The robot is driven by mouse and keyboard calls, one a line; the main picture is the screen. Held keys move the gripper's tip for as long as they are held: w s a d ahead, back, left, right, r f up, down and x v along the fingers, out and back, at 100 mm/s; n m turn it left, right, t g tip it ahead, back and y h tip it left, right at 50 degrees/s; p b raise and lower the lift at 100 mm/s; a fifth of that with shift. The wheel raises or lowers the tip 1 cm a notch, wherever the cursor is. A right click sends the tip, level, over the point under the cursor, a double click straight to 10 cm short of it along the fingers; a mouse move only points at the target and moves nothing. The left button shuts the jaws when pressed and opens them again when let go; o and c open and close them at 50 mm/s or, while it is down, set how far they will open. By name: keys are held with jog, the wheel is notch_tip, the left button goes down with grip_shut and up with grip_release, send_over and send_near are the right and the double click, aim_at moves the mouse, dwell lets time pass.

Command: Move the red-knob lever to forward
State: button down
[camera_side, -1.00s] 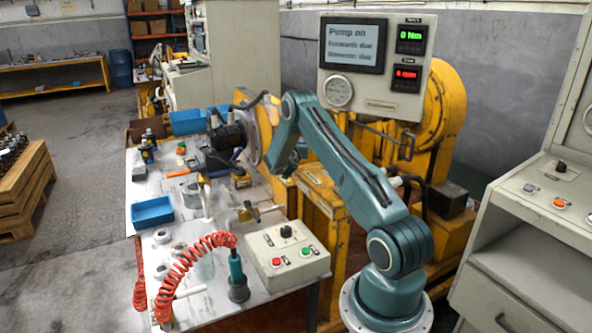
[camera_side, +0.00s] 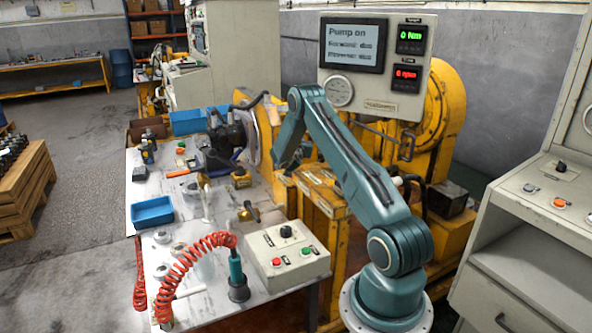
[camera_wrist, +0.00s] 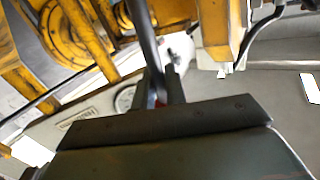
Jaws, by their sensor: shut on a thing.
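In the wrist view, my gripper (camera_wrist: 159,82) has its two dark fingers close together around a dark lever rod (camera_wrist: 145,38). A small bit of red, the knob (camera_wrist: 159,102), shows between the fingers near the gripper's body; most of it is hidden. In the side view, my gripper (camera_side: 287,163) points down beside the yellow stand, and the lever and knob cannot be made out there. The display panel (camera_side: 353,45) reads "Pump on" with forward and reverse lines that both seem to say "due". The readouts show 0 Nm and 0 rpm.
The dark motor (camera_side: 228,137) sits at the back of the bench, left of my gripper. A control box (camera_side: 287,257) with a knob and red and green buttons stands at the bench's front. A coiled red hose (camera_side: 190,250) and a blue tray (camera_side: 152,212) lie left of it.

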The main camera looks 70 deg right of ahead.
jog(key=c, duration=1.5)
grip_release()
jog(key=shift+a, duration=0.15)
jog(key=shift+v, duration=6.8)
jog(key=shift+s+f, duration=0.1)
jog(key=shift+f, duration=0.05)
jog(key=shift+c, duration=0.5)
